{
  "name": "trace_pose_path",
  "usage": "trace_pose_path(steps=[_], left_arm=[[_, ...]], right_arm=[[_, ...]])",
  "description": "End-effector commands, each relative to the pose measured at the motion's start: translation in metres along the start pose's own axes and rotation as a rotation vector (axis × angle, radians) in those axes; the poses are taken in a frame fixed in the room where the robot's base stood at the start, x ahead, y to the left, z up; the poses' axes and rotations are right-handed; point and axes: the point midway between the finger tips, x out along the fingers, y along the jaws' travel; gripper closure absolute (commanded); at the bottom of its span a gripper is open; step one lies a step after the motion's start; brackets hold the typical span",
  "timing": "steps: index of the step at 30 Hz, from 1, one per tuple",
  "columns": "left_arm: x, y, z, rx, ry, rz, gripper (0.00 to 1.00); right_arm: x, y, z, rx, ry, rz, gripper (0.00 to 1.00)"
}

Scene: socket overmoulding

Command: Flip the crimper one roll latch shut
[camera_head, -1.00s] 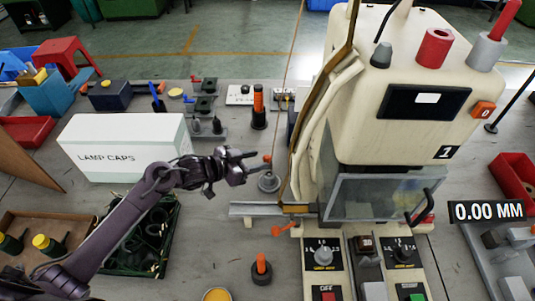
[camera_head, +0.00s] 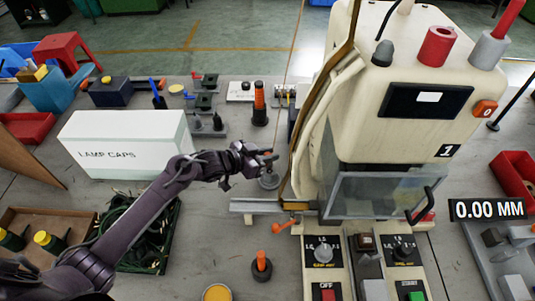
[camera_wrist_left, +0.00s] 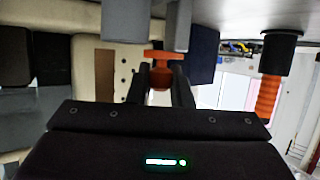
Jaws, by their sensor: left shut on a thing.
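Crimper one (camera_head: 440,130) is the cream machine marked 1 on the right of the head view. A small orange lever (camera_head: 287,226) sits by its lower left side, near a metal rail (camera_head: 258,206). In the left wrist view, the fingers (camera_wrist_left: 159,88) are shut on an orange piece (camera_wrist_left: 158,57) with a rounded end. I cannot tell which orange piece is the roll latch. My right gripper is out of view.
An orange-handled black tool (camera_head: 259,105) stands behind my left gripper. A white lamp caps box (camera_head: 125,150) and a green crate (camera_head: 165,245) lie to the left. A black-and-orange piece (camera_head: 261,266) stands in front. The crimper's clear guard (camera_head: 375,197) is close on the right.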

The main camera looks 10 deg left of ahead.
Motion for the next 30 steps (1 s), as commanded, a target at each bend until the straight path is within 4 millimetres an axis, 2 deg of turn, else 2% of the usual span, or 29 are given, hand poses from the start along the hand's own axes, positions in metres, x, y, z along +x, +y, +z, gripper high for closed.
trace_pose_path(steps=[5,12,19,28,29,30], left_arm=[[0.000,0.003,-0.003,-0.016,0.002,-0.032,1.00],[0.003,0.007,-0.004,-0.096,0.002,-0.214,1.00],[0.005,0.006,-0.003,-0.134,0.001,-0.316,1.00],[0.005,0.005,-0.003,-0.135,0.001,-0.323,1.00],[0.005,0.005,-0.003,-0.135,0.001,-0.323,0.78],[0.005,0.005,-0.003,-0.135,0.001,-0.322,0.73]], right_arm=[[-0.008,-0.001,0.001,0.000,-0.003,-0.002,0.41],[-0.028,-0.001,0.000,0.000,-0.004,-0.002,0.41],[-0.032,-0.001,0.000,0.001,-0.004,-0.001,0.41],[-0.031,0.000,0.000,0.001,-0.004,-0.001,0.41],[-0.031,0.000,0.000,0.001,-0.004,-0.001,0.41],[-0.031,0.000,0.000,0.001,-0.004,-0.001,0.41]])
